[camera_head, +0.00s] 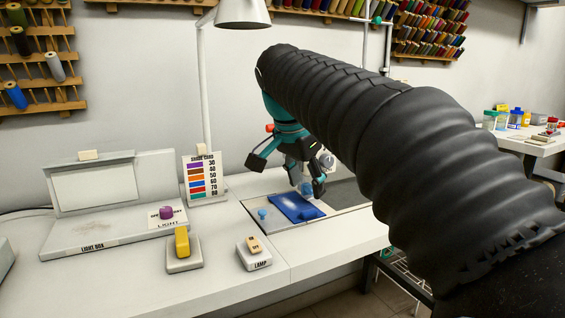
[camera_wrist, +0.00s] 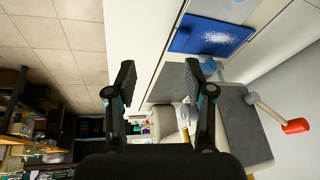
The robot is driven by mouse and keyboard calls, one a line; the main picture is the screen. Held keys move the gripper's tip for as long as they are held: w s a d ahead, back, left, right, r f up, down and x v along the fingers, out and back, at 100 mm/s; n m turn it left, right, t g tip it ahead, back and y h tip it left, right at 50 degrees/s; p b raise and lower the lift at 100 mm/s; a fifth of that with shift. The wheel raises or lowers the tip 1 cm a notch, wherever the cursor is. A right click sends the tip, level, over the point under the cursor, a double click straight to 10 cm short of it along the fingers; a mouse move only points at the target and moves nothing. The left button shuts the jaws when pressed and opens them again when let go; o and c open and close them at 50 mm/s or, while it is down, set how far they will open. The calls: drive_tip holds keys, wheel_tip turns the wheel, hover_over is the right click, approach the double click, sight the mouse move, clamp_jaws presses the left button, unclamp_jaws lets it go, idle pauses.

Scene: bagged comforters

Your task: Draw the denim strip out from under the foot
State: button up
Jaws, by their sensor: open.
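The blue denim strip (camera_head: 296,207) lies flat on the pale machine bed, below my gripper in the head view. In the wrist view the strip (camera_wrist: 190,40) is at the top, with a white speckled patch on it. A light blue piece (camera_wrist: 207,66) sits by its near edge; I cannot tell whether this is the foot, and the contact there is not clear. My gripper (camera_head: 287,174) is open and empty above the bed, apart from the strip. In the wrist view its two fingers (camera_wrist: 159,80) are spread wide, with the strip beyond the right finger.
A lever with a red end (camera_wrist: 295,126) sticks out at the right of the wrist view. The light box (camera_head: 95,235), yellow switch (camera_head: 182,242), lamp switch (camera_head: 253,253) and shade card (camera_head: 204,178) stand left of the bed. A lamp (camera_head: 242,14) hangs above.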

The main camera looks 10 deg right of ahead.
sight(309, 211)
drive_tip(key=w+a+r+m, duration=0.2)
drive_tip(key=w+m, duration=0.1)
drive_tip(key=w, duration=0.1)
drive_tip(key=shift+h, duration=0.3)
drive_tip(key=b+x, duration=0.2)
drive_tip(key=x, duration=1.1)
drive_tip(key=shift+d+f, duration=0.3)
drive_tip(key=shift+f, duration=0.05)
drive_tip(key=shift+c, duration=0.2)
clamp_jaws()
